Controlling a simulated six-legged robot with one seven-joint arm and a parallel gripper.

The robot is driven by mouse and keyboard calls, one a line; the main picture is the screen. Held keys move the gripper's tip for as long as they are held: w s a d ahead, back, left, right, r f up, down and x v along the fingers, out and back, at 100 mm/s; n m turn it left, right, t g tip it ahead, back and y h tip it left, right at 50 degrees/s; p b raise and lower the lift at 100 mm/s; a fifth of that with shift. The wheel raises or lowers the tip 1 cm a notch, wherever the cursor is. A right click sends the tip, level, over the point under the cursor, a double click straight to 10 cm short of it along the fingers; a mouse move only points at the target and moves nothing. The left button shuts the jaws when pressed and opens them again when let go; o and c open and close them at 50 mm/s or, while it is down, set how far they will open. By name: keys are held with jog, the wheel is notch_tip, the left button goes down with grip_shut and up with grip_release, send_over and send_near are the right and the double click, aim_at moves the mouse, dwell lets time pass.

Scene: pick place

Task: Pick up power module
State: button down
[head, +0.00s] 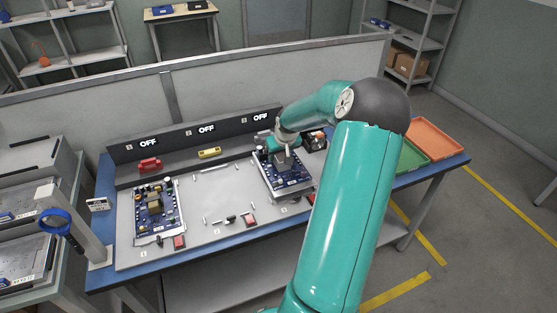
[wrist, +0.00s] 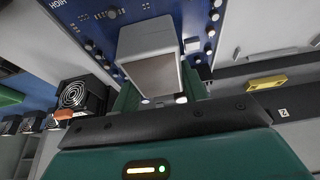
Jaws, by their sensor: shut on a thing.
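A blue circuit board (head: 287,181) with a grey block (head: 283,158) on it is at the right part of the workbench. My gripper (head: 282,148) is over this board. In the wrist view the green fingers of my gripper (wrist: 160,96) are shut on the grey block (wrist: 150,40), which stands out from the blue board (wrist: 105,14). I cannot tell whether the block alone or the whole board is the power module, or whether the board is clear of the bench.
Another populated board (head: 147,222) lies at the bench's left. The middle station has loose small parts and a red button (head: 250,222). Black fan units (wrist: 84,96) are beside my gripper. A green tray (head: 412,153) and an orange tray (head: 432,139) are at the right end.

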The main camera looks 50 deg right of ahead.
aim_at(283, 157)
jog(key=s+r, duration=0.1)
jog(key=s+a+r, duration=0.1)
jog(key=r, duration=0.1)
jog(key=s+a+r, duration=0.1)
jog(key=s+r, duration=0.1)
jog(key=shift+r, duration=0.15)
jog(key=s+a+r, duration=0.4)
jog(key=s+r, duration=0.3)
jog(key=shift+a+r, duration=0.2)
dwell(0.6)
jog(key=shift+s, duration=0.15)
